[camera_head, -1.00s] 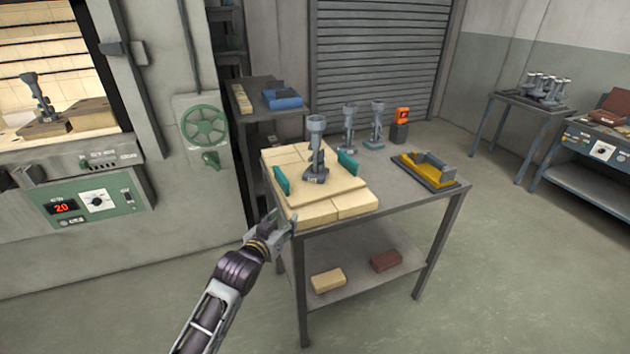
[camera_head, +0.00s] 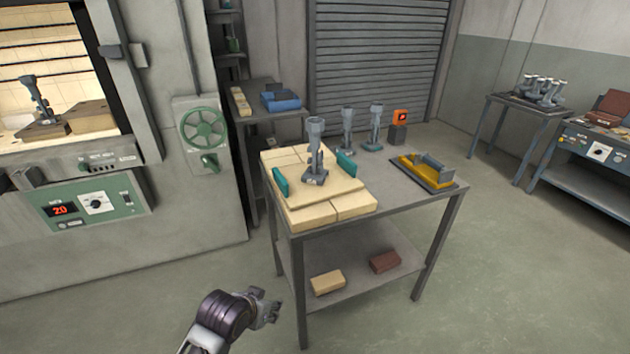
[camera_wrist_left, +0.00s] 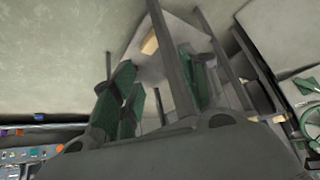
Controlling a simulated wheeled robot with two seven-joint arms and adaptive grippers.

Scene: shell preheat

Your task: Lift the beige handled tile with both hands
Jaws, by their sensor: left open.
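The beige tile (camera_head: 330,193) lies flat on a bed of beige bricks (camera_head: 318,218) at the left end of the metal table. It has a teal handle (camera_head: 280,184) on its left and another teal handle (camera_head: 346,162) on its right. A grey metal casting (camera_head: 315,155) stands upright on the tile. My left gripper (camera_head: 274,306) is open and empty, below the tabletop and left of the table's front leg. In the left wrist view its green fingers (camera_wrist_left: 160,100) are apart, with the table's leg and lower shelf beyond. My right gripper is not in view.
The table (camera_head: 400,195) also holds two grey castings (camera_head: 374,128), an orange device (camera_head: 399,120) and a yellow-grey float-like tool (camera_head: 428,168). Its lower shelf holds a beige brick (camera_head: 327,282) and a brown brick (camera_head: 385,261). A furnace stands left. Floor at right is clear.

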